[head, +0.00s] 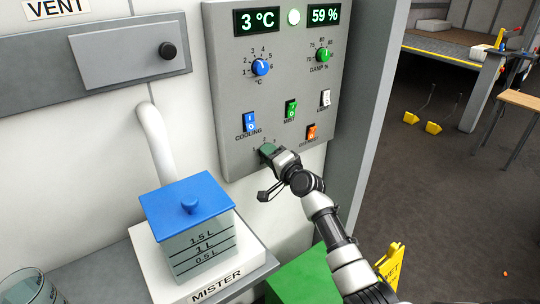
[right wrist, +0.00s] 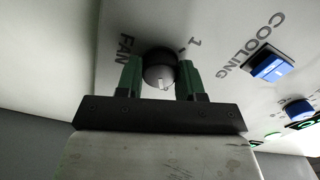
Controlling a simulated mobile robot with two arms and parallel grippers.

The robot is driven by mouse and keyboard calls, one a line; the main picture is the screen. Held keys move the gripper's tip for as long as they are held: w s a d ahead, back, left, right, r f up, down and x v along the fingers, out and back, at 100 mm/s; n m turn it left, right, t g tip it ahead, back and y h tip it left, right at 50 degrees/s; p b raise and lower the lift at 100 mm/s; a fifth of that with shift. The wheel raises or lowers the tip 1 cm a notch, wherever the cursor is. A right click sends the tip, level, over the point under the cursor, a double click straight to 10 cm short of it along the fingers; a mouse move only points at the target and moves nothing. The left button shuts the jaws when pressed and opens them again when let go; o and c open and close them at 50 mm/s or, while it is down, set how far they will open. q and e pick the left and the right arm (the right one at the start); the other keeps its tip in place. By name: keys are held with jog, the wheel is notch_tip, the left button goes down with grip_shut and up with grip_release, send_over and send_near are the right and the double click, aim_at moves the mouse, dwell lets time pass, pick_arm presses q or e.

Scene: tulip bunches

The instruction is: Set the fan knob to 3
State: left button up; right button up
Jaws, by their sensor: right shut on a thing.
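The fan knob (right wrist: 158,72) is a dark round knob with a light mark, on the grey control panel (head: 225,100). In the right wrist view it sits between my two green fingers, with "FAN" printed to its left and a "1" to its right. My right gripper (head: 268,152) is shut on the knob at the panel's lower left; it also shows in the right wrist view (right wrist: 160,80). The gripper hides the knob in the head view. The light mark points down toward the gripper in the wrist view; I cannot tell which number it meets. My left gripper is not in view.
Above are the cooling switch (head: 250,122), the green mist switch (head: 291,110), an orange switch (head: 311,132), a blue knob (head: 261,67) and a green knob (head: 323,55). The blue-lidded mister tank (head: 200,246) stands below left, a green box (head: 305,278) below.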

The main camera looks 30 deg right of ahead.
jog(key=o, duration=0.9)
jog(key=shift+s, duration=0.1)
jog(key=s, duration=0.3)
jog(key=s+d, duration=0.1)
jog(key=s, duration=0.6)
jog(key=shift+s+d, duration=0.3)
